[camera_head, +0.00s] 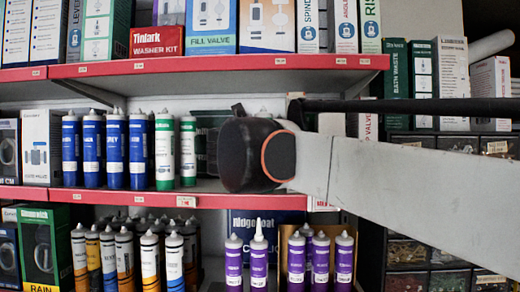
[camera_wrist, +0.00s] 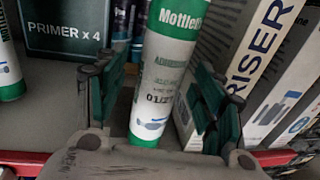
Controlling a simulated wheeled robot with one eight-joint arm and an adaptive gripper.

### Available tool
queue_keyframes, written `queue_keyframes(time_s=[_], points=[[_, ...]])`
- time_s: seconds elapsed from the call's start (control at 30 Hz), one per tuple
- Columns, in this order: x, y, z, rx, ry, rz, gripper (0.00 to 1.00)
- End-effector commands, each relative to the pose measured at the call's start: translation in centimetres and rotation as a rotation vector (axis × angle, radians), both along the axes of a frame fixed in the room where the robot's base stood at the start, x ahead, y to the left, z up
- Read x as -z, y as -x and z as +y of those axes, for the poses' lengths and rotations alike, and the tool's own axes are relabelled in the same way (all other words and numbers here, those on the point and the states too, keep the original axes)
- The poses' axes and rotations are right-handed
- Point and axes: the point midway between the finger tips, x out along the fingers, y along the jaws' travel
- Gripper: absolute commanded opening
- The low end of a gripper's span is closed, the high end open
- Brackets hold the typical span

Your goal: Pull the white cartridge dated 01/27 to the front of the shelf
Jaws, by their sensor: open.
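A white cartridge with green ends (camera_wrist: 165,65), lettered "Mottle…", stands between the fingers of my gripper (camera_wrist: 155,95) in the wrist view. Its printed date starts "01/2"; the last digit is not clear. My gripper is open, with one green-padded finger on each side of the cartridge; I cannot tell whether either touches it. In the head view my dark wrist (camera_head: 257,155) is at the middle shelf and hides the fingers and this cartridge. Other white-and-green cartridges (camera_head: 164,150) stand left of my wrist; part of one shows in the wrist view (camera_wrist: 8,65).
A green "PRIMER x 4" box (camera_wrist: 65,28) stands behind on the left. A "RISER" box (camera_wrist: 262,55) stands close right of my gripper. Blue cartridges (camera_head: 115,150) stand further left on the middle shelf. The upper shelf's red edge (camera_head: 220,66) runs above my wrist.

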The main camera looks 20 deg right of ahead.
Motion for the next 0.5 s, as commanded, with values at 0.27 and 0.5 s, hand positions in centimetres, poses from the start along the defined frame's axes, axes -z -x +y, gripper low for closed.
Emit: queue_keyframes(time_s=[0.27,0.5], points=[[0.1,5.5,2.9,-0.008,0.000,0.000,0.63],[0.1,8.0,4.1,-0.005,0.000,0.000,0.63]])
